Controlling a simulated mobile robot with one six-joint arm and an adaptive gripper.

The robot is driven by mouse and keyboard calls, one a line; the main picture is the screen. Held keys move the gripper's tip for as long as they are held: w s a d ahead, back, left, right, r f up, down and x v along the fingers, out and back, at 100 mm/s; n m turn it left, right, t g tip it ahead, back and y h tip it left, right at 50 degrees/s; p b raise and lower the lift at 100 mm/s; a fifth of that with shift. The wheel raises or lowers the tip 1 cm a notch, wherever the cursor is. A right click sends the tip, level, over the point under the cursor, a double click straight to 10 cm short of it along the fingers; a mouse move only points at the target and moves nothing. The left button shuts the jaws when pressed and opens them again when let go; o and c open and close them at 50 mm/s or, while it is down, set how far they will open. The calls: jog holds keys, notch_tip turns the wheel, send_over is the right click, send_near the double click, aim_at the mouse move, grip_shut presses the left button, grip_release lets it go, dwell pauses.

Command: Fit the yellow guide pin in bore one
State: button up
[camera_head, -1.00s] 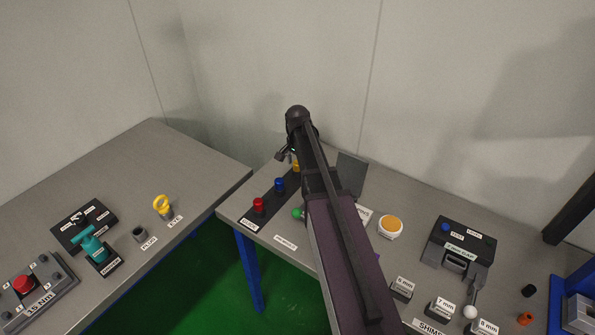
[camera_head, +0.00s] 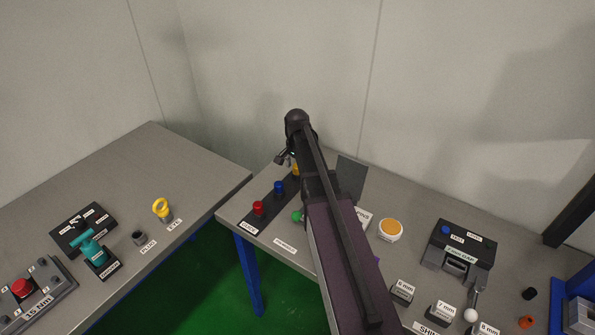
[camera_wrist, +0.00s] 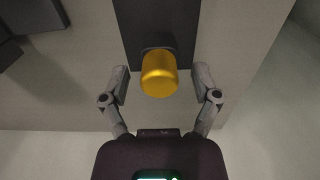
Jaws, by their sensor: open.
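The yellow guide pin (camera_wrist: 159,75) shows in the wrist view as a rounded yellow cylinder standing in a dark strip. In the head view a bit of its yellow (camera_head: 296,170) shows at the far end of the dark pin rack (camera_head: 264,222), partly hidden by my arm. My gripper (camera_wrist: 162,70) is open, with one finger on each side of the pin and a visible gap to each. In the head view my fingertips show just left of my wrist, by the pin. I cannot tell which opening is bore one.
A red pin (camera_head: 258,207) and a blue pin (camera_head: 279,188) stand in the same rack. A green knob (camera_head: 298,215) lies beside my arm. A dark upright panel (camera_head: 351,177) stands just right of my wrist. A white dish with orange contents (camera_head: 390,230) sits farther right.

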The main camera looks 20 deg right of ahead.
dwell(0.3)
grip_shut()
jog(key=shift+r, duration=0.2)
jog(key=shift+r+p, duration=0.4)
jog(key=shift+p, duration=0.2)
jog(key=shift+r, duration=0.2)
jog(key=shift+r+p, duration=2.1)
jog(key=shift+p, duration=0.2)
jog(key=shift+r, duration=0.25)
jog(key=shift+r+p, duration=1.85)
jog(key=shift+p, duration=0.3)
